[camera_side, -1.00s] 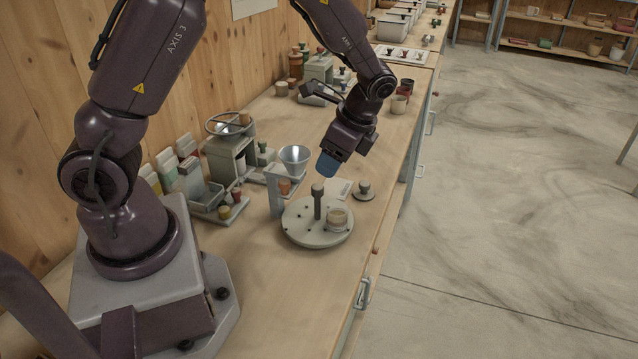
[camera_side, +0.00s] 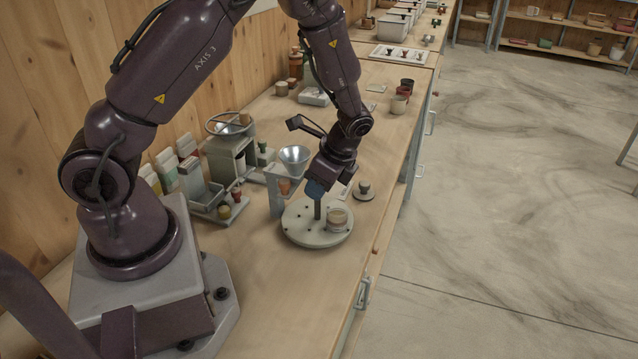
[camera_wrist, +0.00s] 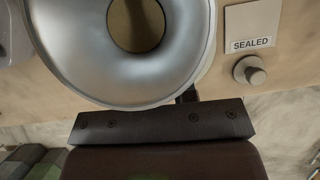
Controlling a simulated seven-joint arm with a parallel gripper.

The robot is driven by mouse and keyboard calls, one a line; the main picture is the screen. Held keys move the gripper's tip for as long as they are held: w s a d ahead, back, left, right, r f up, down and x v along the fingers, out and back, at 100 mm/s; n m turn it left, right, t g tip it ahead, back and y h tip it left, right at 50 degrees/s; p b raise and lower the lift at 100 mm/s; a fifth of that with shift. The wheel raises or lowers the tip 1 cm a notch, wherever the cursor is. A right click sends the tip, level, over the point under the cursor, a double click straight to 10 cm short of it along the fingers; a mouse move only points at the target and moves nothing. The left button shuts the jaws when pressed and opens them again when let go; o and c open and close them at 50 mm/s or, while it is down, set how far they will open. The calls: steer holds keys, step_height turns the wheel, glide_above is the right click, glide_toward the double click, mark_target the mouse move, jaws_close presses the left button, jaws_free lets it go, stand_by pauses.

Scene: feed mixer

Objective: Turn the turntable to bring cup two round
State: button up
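The round grey turntable (camera_side: 305,234) lies on the bench, with an upright post (camera_side: 318,209) at its middle. One cup (camera_side: 337,221) with a pale band stands on its right side; I cannot read a number on it. My gripper (camera_side: 316,189) is at the top of the post, its blue fingertips hiding the knob there. I cannot tell whether they are closed on it or only beside it. In the wrist view my gripper's dark body (camera_wrist: 160,125) spans the bottom, and its fingers do not show.
A metal funnel (camera_side: 294,158) on a stand is close behind and left of my gripper; it fills much of the wrist view (camera_wrist: 90,65). A small knobbed weight (camera_side: 364,191) and a card marked SEALED (camera_wrist: 250,28) lie nearby. The bench in front is clear.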

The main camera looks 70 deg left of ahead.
jaws_close()
steer(key=shift+n+h, duration=0.3)
steer(key=shift+n, duration=0.6)
steer(key=o, duration=0.8)
jaws_free()
steer(key=shift+r, duration=0.1)
steer(key=v, duration=1.3)
steer(key=shift+w, duration=0.3)
